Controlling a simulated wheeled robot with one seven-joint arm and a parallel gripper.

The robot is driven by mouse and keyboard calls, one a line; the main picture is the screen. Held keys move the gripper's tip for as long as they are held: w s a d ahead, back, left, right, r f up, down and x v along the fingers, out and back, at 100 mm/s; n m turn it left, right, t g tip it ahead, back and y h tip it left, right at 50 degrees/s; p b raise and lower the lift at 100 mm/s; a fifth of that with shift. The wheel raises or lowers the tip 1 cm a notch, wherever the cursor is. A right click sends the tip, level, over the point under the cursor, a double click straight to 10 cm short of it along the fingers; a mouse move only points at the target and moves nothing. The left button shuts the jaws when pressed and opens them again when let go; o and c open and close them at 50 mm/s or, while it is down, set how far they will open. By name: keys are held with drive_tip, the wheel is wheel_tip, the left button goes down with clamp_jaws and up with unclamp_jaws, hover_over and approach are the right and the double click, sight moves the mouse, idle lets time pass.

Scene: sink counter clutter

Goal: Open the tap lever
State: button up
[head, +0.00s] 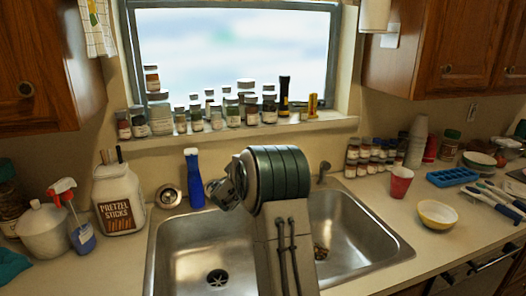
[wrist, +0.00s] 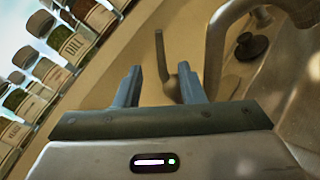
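The tap lever (wrist: 160,52) shows in the wrist view as a thin upright dark bar beside a rounded base, just beyond my fingertips. My gripper (wrist: 160,84) is open, and nothing is clamped between its two blue-grey fingers. The lever bar appears between the fingertips in the picture; I cannot tell whether either finger touches it. The curved metal tap spout (wrist: 222,38) rises to the right of the right finger. In the head view my arm covers the middle of the sink's back edge and hides the lever and my fingertips.
The steel double sink (head: 170,258) lies below my arm. Spice jars (head: 233,110) line the window sill and also show close by in the wrist view (wrist: 70,48). A blue bottle (head: 194,178) stands left of my arm. More jars (head: 372,155) and a red cup (head: 400,184) stand at right.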

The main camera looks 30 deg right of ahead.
drive_tip(key=p+x, duration=0.5)
drive_tip(key=x, duration=0.8)
drive_tip(key=shift+w+d, duration=0.2)
drive_tip(key=shift+w, duration=0.05)
